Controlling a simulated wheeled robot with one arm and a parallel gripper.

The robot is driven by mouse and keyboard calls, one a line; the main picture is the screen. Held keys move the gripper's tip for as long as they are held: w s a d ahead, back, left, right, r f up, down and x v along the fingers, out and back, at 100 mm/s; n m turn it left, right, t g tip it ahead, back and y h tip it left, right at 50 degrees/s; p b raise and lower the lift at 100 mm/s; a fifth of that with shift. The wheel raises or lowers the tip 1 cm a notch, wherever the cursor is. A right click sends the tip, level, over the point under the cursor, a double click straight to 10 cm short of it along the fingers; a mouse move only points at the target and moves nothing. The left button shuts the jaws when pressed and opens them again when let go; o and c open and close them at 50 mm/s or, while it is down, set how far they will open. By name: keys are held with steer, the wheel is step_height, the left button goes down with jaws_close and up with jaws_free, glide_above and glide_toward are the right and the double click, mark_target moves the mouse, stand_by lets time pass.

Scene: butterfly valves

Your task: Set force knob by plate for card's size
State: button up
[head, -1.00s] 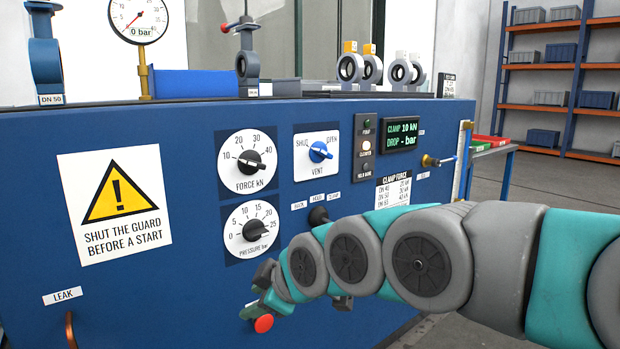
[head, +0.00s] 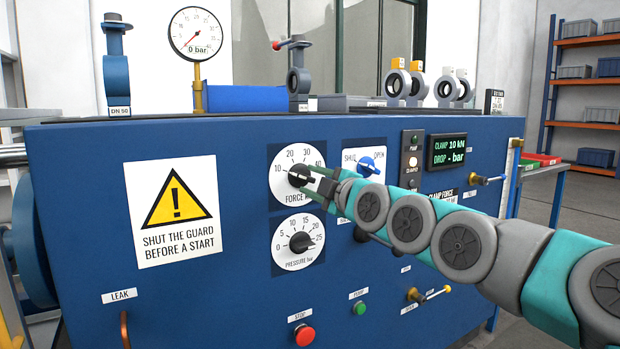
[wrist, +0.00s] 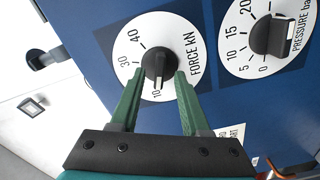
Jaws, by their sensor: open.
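The force knob (head: 299,175) is a black knob on a white round dial on the blue panel. It points at 10, and the display (head: 450,150) reads CLAMP 10 kN. My gripper (wrist: 159,76) is open at the force knob, with one green fingertip on each side of the knob (wrist: 159,66) in the wrist view. I cannot tell whether the fingers touch it. The clamp force plate (head: 468,194) is mostly hidden behind my arm. A small card (head: 495,101) stands on the bench top at the right; its text is too small to read.
A red stop button (head: 304,335) and green pump button (head: 359,308) are lower. Several valves (head: 397,82) stand along the top.

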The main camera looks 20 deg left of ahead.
steer(key=shift+x, duration=1)
steer(key=shift+c, duration=0.2)
jaws_close()
